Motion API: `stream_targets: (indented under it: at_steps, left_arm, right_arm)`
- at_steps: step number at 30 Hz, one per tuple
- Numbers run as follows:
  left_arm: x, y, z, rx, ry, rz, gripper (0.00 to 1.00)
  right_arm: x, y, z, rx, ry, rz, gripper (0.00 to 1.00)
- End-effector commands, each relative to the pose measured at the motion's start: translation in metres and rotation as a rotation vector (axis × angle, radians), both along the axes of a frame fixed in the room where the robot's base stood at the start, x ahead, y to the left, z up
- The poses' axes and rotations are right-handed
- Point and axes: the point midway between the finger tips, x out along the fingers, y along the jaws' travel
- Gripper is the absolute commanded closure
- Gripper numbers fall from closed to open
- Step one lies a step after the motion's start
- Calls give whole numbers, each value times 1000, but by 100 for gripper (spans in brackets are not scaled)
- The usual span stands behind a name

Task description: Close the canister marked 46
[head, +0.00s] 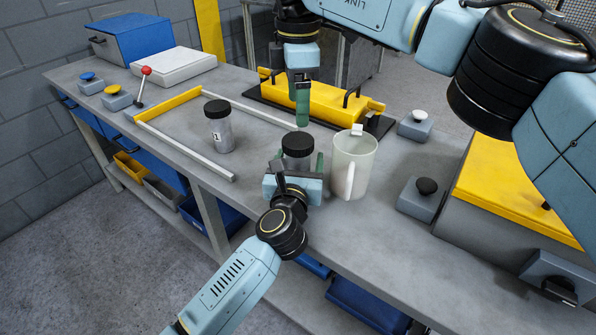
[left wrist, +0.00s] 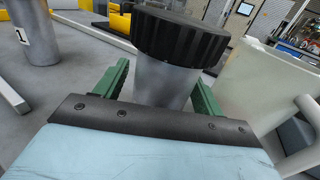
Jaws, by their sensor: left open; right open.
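A grey canister (left wrist: 168,80) with a ribbed black lid (head: 297,144) stands on the bench; no number shows on it, and I cannot tell how tightly the lid sits. My left gripper (head: 293,178) is open low at this canister, with a green finger on either side of its body in the left wrist view (left wrist: 160,88). A second black-lidded canister (head: 220,134), marked 1, stands further left; its body also shows in the left wrist view (left wrist: 35,35). My right gripper (head: 302,108) is open, pointing down above and behind the nearer canister, apart from it.
A translucent jug (head: 354,165) stands close to the right of the nearer canister. A yellow fixture (head: 320,103) is behind. Button boxes (head: 415,126) and a yellow-topped box (head: 515,190) are on the right.

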Motion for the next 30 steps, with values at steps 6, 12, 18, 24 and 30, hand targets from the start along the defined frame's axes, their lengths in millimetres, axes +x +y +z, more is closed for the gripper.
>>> stream_targets:
  at_steps: [6, 12, 18, 24, 30]
  left_arm:
    - [5, -1, 0, -1, 0, 0, 31]
    - [4, -1, 0, -1, 0, 0, 34]
    - [4, -1, 0, -1, 0, 0, 60]
    - [4, -1, 0, 0, 0, 0, 86]
    - [4, -1, 0, 0, 0, 0, 100]
  right_arm:
    - [0, 0, 0, 0, 0, 0, 25]
    - [0, 0, 0, 0, 0, 0, 25]
    - [0, 0, 0, 0, 0, 0, 25]
    - [0, 0, 0, 0, 0, 0, 25]
    - [0, 0, 0, 0, 0, 12, 25]
